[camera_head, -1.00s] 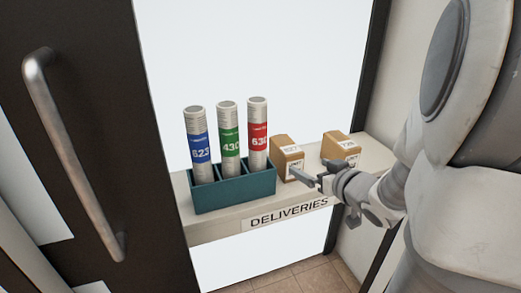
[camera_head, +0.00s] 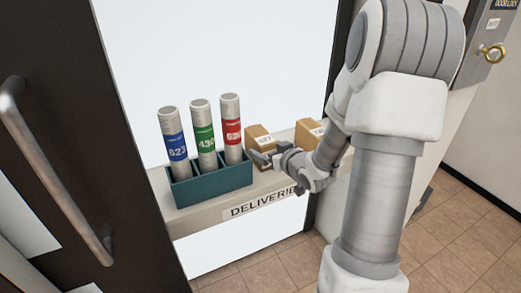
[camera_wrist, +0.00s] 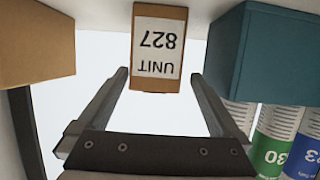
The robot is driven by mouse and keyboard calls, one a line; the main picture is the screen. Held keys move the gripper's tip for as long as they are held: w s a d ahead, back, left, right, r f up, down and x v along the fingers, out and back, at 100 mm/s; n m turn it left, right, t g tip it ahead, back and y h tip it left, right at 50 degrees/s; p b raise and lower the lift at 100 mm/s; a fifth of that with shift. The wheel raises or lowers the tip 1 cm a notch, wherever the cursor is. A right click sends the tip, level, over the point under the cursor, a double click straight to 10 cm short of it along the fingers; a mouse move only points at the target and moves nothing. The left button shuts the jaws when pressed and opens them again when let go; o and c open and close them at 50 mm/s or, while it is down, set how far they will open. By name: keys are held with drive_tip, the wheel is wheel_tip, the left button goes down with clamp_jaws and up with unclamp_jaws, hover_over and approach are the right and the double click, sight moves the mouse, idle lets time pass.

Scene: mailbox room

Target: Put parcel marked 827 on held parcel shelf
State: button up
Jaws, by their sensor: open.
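The parcel marked 827 is a small brown box with a white label (camera_wrist: 158,75). In the wrist view it appears upside down, centred between the fingers, its label reading "UNIT 827". In the head view the same parcel (camera_head: 259,135) sits on the deliveries shelf (camera_head: 205,214), just right of the tube holder. My gripper (camera_head: 262,158) is open in front of it. In the wrist view the fingertips (camera_wrist: 160,76) lie one on each side of the parcel, with gaps; I cannot tell how far they reach along it. The held parcel shelf is not identifiable.
A teal holder (camera_head: 212,184) with blue, green and red labelled tubes stands close to the parcel's left. Another brown parcel (camera_head: 307,131) stands to its right. A dark door with a long handle (camera_head: 55,170) is at the left. Tiled floor (camera_head: 460,220) is open at the right.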

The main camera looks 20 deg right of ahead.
drive_tip(key=shift+x, duration=0.8)
drive_tip(key=x, duration=0.1)
drive_tip(key=b+x, duration=0.1)
drive_tip(key=x, duration=0.2)
drive_tip(key=shift+d+f, duration=0.3)
drive_tip(key=shift+f, duration=0.05)
drive_tip(key=shift+w+f+b, duration=0.15)
drive_tip(key=shift+w+b, duration=0.15)
drive_tip(key=shift+w, duration=0.2)
clamp_jaws()
